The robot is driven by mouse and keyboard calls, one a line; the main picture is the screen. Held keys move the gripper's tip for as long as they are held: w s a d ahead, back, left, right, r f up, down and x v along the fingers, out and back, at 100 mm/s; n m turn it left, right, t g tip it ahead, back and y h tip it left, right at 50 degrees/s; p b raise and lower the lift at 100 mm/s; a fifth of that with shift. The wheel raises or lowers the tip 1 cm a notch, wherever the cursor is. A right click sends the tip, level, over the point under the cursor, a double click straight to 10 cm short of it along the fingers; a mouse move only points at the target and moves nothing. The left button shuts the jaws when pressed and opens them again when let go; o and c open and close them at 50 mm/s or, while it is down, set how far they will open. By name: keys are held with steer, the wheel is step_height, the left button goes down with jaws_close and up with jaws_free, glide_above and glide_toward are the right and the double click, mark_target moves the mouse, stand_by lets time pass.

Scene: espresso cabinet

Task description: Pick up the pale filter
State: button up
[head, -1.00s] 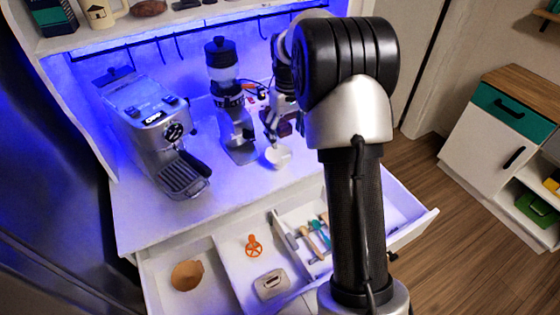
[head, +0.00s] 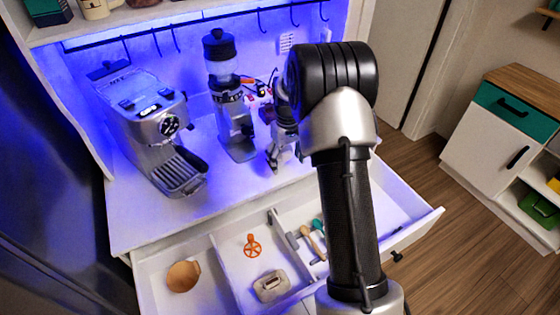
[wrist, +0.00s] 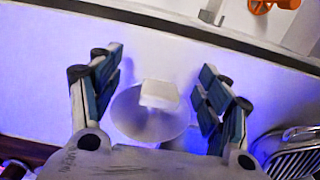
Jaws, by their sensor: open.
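The pale filter (wrist: 138,122) looks like a small white round bowl or cone with a square tab. In the wrist view it is on the white counter (wrist: 50,85), between the two fingers of my gripper (wrist: 160,62). The fingers stand apart, one on each side of it, with a gap visible at both sides. The lower part of the filter is partly hidden by the gripper body. In the head view my gripper (head: 272,165) is low over the counter, right of the grinder, and I cannot make out the filter there.
The espresso machine (head: 150,130) and the grinder (head: 235,125) stand left of my gripper. The open drawer in front holds a tan round piece (head: 183,276), an orange tool (head: 252,246), a beige block (head: 271,287) and several handled tools. The front left counter is clear.

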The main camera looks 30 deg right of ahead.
steer(key=c, duration=1.5)
